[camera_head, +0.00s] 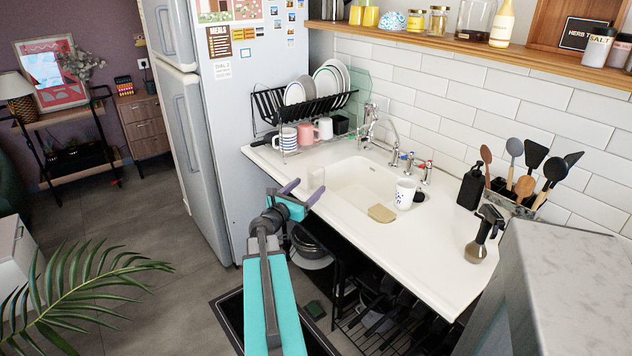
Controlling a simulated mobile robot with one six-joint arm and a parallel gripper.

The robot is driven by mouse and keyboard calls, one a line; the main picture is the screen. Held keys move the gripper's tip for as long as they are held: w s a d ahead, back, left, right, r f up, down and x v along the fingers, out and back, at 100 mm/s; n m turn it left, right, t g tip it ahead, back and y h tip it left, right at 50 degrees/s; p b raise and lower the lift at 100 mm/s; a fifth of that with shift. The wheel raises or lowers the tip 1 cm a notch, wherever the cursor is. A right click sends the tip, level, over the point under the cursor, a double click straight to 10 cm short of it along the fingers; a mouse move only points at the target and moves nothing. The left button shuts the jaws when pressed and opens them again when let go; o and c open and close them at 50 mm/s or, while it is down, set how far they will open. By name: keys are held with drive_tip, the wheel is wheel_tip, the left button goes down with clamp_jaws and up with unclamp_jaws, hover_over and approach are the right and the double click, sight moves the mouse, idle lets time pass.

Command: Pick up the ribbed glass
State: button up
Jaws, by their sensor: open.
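A clear glass (317,178), which looks like the ribbed glass, stands upright on the white counter (275,166) at the left edge of the sink. It is faint and its ribs are too small to make out. My gripper (303,191) is open, with its two purple-grey fingers spread, at the counter's front edge. The fingers point toward the glass and are just in front of it. The gap between them looks empty. I cannot tell whether a finger touches the glass.
A dish rack (305,103) with plates and mugs stands behind. Taps (390,150) rise behind. A spray bottle (483,235) stands farther right. The fridge (235,130) bounds the left.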

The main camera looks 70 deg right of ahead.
sight(312, 181)
drive_tip(key=shift+d, duration=0.1)
drive_tip(key=shift+d+p, duration=0.35)
drive_tip(key=shift+d, duration=1)
drive_tip(key=shift+s+d, duration=0.15)
drive_tip(key=shift+d, duration=0.45)
drive_tip(key=shift+s+d, duration=0.15)
drive_tip(key=shift+d, duration=0.4)
drive_tip(key=c, duration=1.2)
drive_tip(key=shift+c, duration=0.2)
drive_tip(key=shift+r, duration=0.15)
